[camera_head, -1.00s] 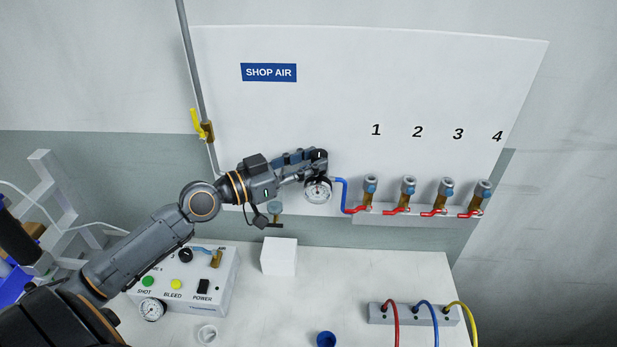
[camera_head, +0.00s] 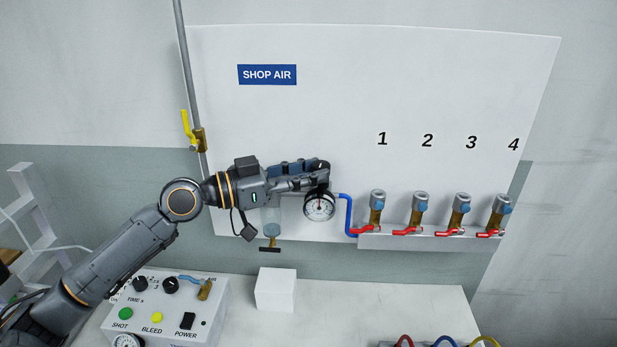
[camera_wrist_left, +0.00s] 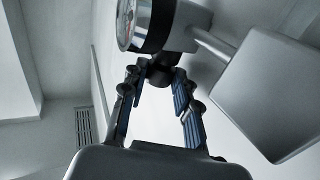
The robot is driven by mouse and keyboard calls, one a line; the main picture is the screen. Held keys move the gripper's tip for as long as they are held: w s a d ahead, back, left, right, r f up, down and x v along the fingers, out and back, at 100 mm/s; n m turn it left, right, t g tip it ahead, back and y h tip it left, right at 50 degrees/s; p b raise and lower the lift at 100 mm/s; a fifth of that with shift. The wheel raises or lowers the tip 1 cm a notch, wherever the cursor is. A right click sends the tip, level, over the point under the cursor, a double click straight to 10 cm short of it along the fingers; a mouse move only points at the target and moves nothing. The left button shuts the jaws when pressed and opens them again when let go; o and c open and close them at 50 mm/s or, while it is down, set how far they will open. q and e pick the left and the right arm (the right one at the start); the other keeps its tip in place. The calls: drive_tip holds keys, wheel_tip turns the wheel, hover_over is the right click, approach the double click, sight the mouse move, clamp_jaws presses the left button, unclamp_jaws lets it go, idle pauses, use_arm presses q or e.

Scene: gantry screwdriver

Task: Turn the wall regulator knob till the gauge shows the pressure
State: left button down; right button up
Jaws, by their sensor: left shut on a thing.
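The round white regulator gauge (camera_head: 320,206) with a black rim hangs on the white wall panel (camera_head: 420,90). Its needle is too small to read surely. It also shows edge-on at the top of the left wrist view (camera_wrist_left: 127,20). My left gripper (camera_head: 318,174) reaches in from the left, just above the gauge. In the left wrist view its two fingers (camera_wrist_left: 160,82) are closed around the dark regulator knob (camera_wrist_left: 160,72). The fingers hide most of the knob in the head view. My right gripper is not in view.
A clear bowl (camera_head: 271,222) hangs below my left wrist. A blue pipe (camera_head: 348,212) leads right to several red-handled valves, numbered 1 to 4. A yellow-handled valve (camera_head: 190,128) is at left. Below stand a control box (camera_head: 170,312) and a white block (camera_head: 276,289) on the bench.

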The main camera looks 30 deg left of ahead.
use_arm(q)
drive_tip(key=shift+a+r, duration=0.15)
drive_tip(key=shift+r, duration=0.15)
drive_tip(key=c, duration=1.3)
unclamp_jaws()
drive_tip(key=shift+f, duration=0.1)
drive_tip(key=shift+v, duration=3.95)
